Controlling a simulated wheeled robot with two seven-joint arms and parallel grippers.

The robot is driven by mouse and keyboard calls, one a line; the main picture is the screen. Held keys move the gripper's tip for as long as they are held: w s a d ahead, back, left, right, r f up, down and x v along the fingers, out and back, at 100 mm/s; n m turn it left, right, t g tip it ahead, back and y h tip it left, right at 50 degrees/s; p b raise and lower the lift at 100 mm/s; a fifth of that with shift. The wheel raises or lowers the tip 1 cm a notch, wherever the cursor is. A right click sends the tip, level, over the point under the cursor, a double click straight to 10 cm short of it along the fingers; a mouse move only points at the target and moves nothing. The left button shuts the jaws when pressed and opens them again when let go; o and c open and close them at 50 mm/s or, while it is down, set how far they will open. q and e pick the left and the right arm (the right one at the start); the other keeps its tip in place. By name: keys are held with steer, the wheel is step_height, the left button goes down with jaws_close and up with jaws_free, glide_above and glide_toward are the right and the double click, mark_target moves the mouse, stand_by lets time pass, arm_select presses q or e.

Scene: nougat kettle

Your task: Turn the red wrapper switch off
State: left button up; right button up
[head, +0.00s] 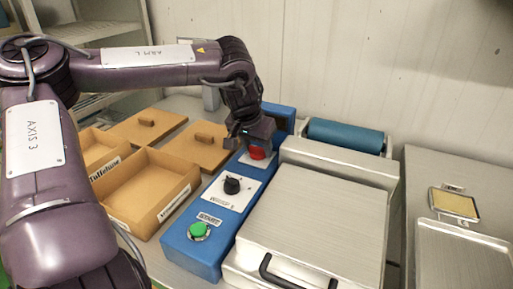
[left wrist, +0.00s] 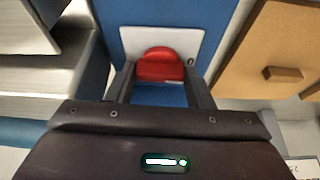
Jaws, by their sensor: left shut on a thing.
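The red wrapper switch (head: 257,153) is a red knob on a pale plate at the far part of a blue control box (head: 187,247). My left gripper (head: 250,141) is over it from above and behind. In the left wrist view the red switch (left wrist: 160,66) sits between the two fingers of my left gripper (left wrist: 161,78), which is shut on it. The fingers partly hide the plate (left wrist: 187,42) and its markings. My right gripper is in neither view.
A black knob (head: 232,186) and a green button (head: 198,230) are on the same box. A metal machine with a black handle (head: 268,266) and a blue roller (head: 345,136) stands right of it. Tan wooden boxes (head: 146,192) stand to the left. A wall is behind.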

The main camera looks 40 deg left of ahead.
arm_select(q)
steer(key=shift+r+n, duration=0.15)
steer(key=shift+n, duration=0.25)
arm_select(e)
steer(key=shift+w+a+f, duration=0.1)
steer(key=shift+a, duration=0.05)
arm_select(q)
steer(key=o, duration=1)
steer(key=v, duration=0.7)
steer(key=shift+r+b, duration=0.3)
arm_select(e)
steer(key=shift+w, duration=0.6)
arm_select(q)
steer(key=shift+s+d, duration=0.15)
